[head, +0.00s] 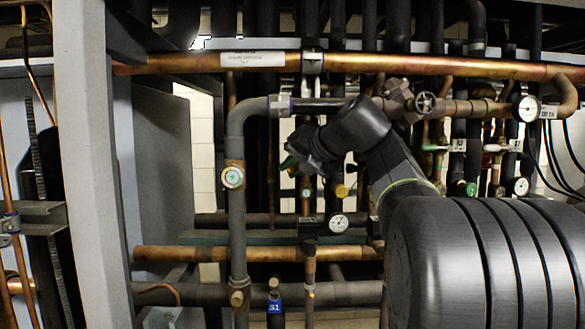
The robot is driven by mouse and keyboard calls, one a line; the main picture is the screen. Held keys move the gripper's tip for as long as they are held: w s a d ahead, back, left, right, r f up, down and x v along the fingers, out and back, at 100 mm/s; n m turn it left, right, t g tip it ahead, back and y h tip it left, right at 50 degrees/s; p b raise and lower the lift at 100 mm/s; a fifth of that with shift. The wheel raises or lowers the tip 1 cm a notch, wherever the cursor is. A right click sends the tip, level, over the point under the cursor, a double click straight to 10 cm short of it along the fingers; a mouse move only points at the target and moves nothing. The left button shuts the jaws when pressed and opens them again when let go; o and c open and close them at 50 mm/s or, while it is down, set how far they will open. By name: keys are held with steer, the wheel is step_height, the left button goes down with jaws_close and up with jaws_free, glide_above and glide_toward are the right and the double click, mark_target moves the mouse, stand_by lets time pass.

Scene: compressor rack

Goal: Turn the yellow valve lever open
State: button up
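No yellow valve lever can be made out with certainty in the head view. A small yellow-gold piece (341,190) shows just below and right of my gripper; I cannot tell whether it is part of the lever. My gripper (296,162) is at the end of my dark arm, in front of the pipes near the middle of the view. It points left and down. Its fingers are dark and blend into the pipes behind, so their opening and any contact are unclear. My arm hides the pipes and valves behind it.
A copper pipe (190,65) runs across the top. A grey insulated pipe (238,135) with a round sight glass (233,177) stands left of my gripper. Gauges (338,222) and a handwheel valve (425,102) are close by. A grey frame post (90,165) stands at left.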

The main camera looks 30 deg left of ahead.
steer(key=o, duration=0.4)
